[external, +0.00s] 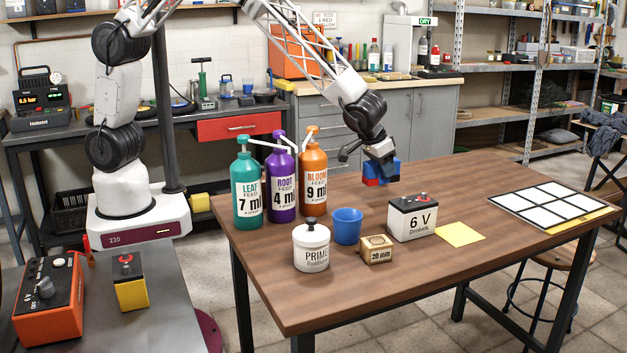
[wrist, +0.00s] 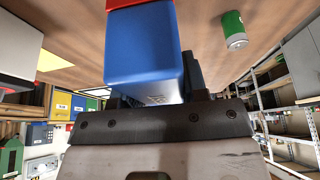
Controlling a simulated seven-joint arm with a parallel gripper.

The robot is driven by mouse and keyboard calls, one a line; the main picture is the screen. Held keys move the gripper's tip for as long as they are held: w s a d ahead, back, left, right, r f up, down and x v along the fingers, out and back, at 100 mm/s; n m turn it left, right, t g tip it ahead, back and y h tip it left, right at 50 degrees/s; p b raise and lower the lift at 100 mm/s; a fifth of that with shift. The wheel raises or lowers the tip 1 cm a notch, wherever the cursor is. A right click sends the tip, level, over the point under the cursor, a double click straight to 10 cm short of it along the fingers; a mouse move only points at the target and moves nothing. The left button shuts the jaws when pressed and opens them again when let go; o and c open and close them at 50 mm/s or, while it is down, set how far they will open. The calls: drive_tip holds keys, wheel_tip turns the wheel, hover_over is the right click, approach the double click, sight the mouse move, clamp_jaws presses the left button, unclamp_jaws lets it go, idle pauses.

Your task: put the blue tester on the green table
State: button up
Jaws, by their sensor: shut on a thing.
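My gripper (external: 380,158) is shut on a blue box-shaped thing with red parts, which I take for the blue tester (external: 394,169). It is held above the back part of the brown wooden table (external: 440,270), apart from the bottles. In the wrist view the blue tester (wrist: 146,50) fills the upper middle, with a red edge at the top, and my gripper's fingers (wrist: 155,98) are partly hidden behind it. I cannot make out a green table in either view; the table under the gripper is brown.
A green bottle (external: 248,192), purple bottle (external: 283,190) and orange bottle (external: 313,180) stand left of the gripper. A blue cup (external: 347,226), white jar (external: 311,248), small box (external: 376,250) and 6 V battery (external: 413,220) stand in front. A white-squared panel (external: 550,205) lies right.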

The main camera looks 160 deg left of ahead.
drive_tip(key=w+d+r+m+t, duration=0.1)
drive_tip(key=w+d+r+m, duration=0.35)
drive_tip(key=w+d, duration=0.75)
drive_tip(key=w+d+r+m+t, duration=0.25)
drive_tip(key=w+d+r, duration=0.45)
drive_tip(key=w, duration=0.9)
drive_tip(key=w+d+f+m+h, duration=0.1)
drive_tip(key=w+d+f, duration=0.2)
drive_tip(key=d, duration=0.5)
drive_tip(key=w+d+f+m, duration=0.2)
drive_tip(key=w+d+f, duration=0.15)
drive_tip(key=d, duration=0.55)
drive_tip(key=w+d+f+m+h, duration=0.15)
drive_tip(key=w+d, duration=0.25)
drive_tip(key=d, duration=0.4)
drive_tip(key=d+f+m, duration=0.1)
drive_tip(key=d+f, duration=0.2)
drive_tip(key=d, duration=0.5)
drive_tip(key=d+f+m, duration=0.1)
drive_tip(key=d+f, duration=0.2)
drive_tip(key=d, duration=0.6)
drive_tip(key=w+d+f+m, duration=0.1)
drive_tip(key=d+f, duration=0.2)
drive_tip(key=d, duration=0.6)
drive_tip(key=shift+d+f+t, duration=0.15)
drive_tip(key=shift+f+t, duration=0.1)
drive_tip(key=shift+t, duration=0.2)
drive_tip(key=shift+s+f+m+h, duration=0.1)
drive_tip(key=shift+m+h, duration=0.25)
drive_tip(key=shift+h, duration=0.1)
